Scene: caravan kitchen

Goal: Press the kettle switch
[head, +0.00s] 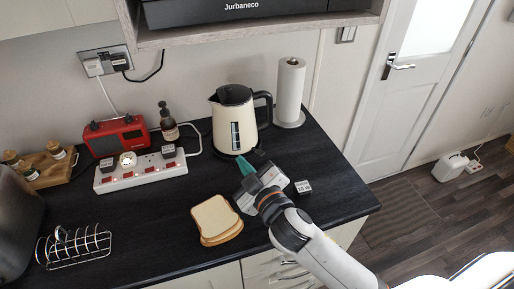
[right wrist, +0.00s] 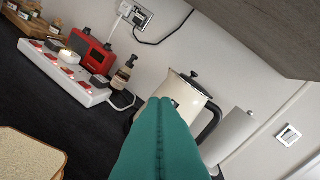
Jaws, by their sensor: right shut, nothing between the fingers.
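The cream kettle (head: 226,124) with black lid and handle stands upright on the dark counter. It also shows in the right wrist view (right wrist: 167,91), partly hidden behind my fingers. The kettle switch cannot be made out clearly. My right gripper (head: 242,163) is shut and empty, its green fingers just in front of the kettle's base. In the right wrist view the closed green fingers (right wrist: 160,125) point at the kettle. I cannot tell whether they touch it. My left gripper is not in view.
A paper towel roll (head: 290,88) stands right of the kettle. A white power strip (head: 140,172), red radio (head: 117,136) and brown bottle (head: 168,124) are to its left. Bread slices (head: 215,218) and a toast rack (head: 75,248) lie nearer. A shelf (head: 255,32) overhangs the counter (head: 165,215).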

